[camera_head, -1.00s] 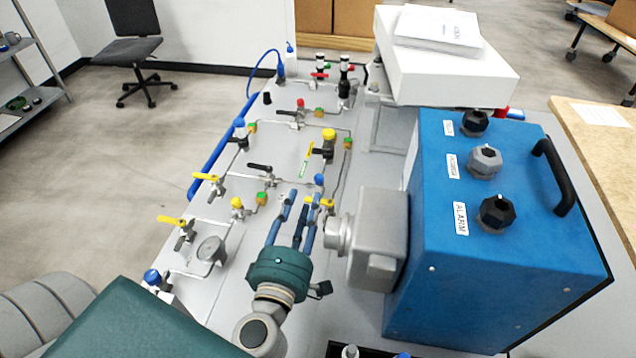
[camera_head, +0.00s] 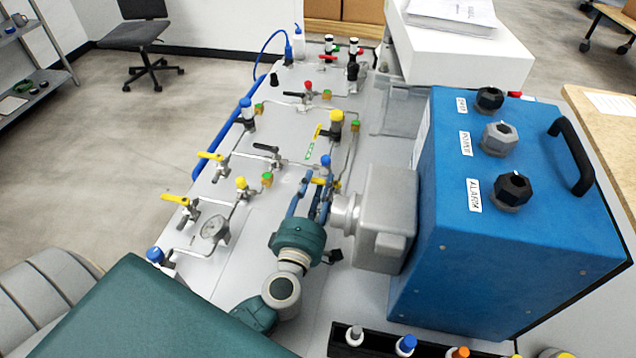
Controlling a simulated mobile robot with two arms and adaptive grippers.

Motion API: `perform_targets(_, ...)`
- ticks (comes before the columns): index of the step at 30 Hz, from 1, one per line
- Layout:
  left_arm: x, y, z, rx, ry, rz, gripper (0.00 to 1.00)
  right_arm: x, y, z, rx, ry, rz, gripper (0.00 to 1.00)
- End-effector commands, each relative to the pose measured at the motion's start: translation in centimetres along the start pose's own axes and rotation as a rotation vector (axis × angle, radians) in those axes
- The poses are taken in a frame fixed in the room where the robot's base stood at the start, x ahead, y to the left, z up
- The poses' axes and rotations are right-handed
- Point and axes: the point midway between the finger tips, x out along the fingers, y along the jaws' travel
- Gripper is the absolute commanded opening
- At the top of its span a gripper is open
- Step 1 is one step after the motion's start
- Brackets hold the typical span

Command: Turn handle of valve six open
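The grey panel (camera_head: 262,219) carries pipes and several small valves. I cannot read any valve number, so I cannot tell which is valve six. My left gripper (camera_head: 311,190), with blue fingers and a teal wrist, is low over the panel, beside a blue-capped valve (camera_head: 326,161) with a yellow handle (camera_head: 321,181). The fingers partly hide this valve; I cannot tell whether they touch the handle or how wide they stand. Other yellow handles (camera_head: 210,156) and (camera_head: 175,199) and a black handle (camera_head: 265,147) are at left. My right gripper is not in view.
A grey housing (camera_head: 385,215) stands just right of my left gripper, joined to a large blue box (camera_head: 530,240) with black knobs. A white box (camera_head: 470,55) is behind. A dark rack (camera_head: 375,351) with coloured caps lies at the front. A round gauge (camera_head: 213,229) is at left.

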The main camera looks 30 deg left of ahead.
Motion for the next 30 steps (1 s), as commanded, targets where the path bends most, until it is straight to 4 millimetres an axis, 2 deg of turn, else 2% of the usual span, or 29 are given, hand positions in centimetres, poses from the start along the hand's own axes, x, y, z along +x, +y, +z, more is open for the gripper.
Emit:
perform_targets(10, 0.47, -0.02, -0.02, 0.001, 0.0, 0.0, 0.32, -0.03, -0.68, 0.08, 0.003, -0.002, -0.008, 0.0)
perform_targets(11, 0.46, -0.02, -0.02, 0.001, 0.0, 0.0, 0.28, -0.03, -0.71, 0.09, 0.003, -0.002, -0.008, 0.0)
perform_targets(15, 0.45, -0.03, -0.02, 0.001, 0.0, 0.0, 0.0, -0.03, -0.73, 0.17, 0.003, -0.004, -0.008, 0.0)
perform_targets(21, 0.4, -0.02, 0.02, -0.001, 0.01, -0.002, 0.0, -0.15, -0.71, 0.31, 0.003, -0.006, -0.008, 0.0)
perform_targets(30, -0.11, -0.09, 0.24, -0.001, 0.132, -0.003, 0.0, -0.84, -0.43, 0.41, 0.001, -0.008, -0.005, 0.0)
